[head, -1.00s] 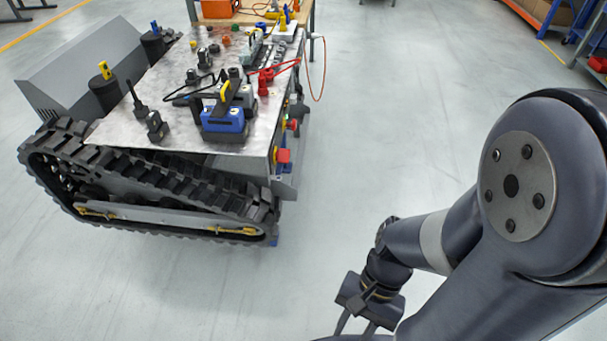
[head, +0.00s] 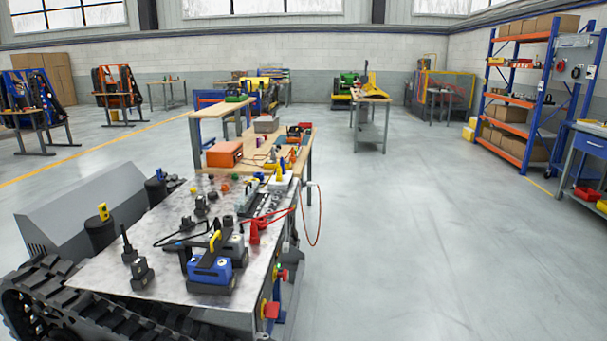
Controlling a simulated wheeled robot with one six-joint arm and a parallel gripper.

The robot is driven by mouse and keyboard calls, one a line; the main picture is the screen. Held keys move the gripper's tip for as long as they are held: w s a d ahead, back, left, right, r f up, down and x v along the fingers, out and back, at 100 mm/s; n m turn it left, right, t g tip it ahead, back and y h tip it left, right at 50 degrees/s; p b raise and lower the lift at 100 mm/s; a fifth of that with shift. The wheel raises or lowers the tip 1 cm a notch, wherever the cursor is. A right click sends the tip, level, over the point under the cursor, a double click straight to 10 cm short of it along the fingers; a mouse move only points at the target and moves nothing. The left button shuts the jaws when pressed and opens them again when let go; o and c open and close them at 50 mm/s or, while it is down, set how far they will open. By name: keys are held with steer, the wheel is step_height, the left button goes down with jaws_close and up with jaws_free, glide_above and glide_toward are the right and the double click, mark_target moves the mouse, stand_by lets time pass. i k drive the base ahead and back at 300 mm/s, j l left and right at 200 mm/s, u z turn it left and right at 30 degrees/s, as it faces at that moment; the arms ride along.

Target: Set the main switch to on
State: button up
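A tracked carrier with a grey metal top plate (head: 110,272) stands at the lower left in the head view. On its right end face is a red and yellow control (head: 269,309), low near the picture's bottom edge. Another small red control (head: 282,274) sits behind it on the same side. Either may be the main switch; they are too small to tell which, or how a handle is set. My gripper and arm are out of the picture now.
A blue battery-like block (head: 211,276) and several plugs and connectors lie on the plate. A red cable (head: 318,225) hangs off its right side. A wooden workbench (head: 285,150) stands behind. Open floor (head: 420,270) lies to the right, with shelving (head: 525,100) beyond.

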mark_target(271, 310)
steer(key=i, duration=0.3)
steer(key=i+u, duration=0.45)
steer(key=i, duration=0.25)
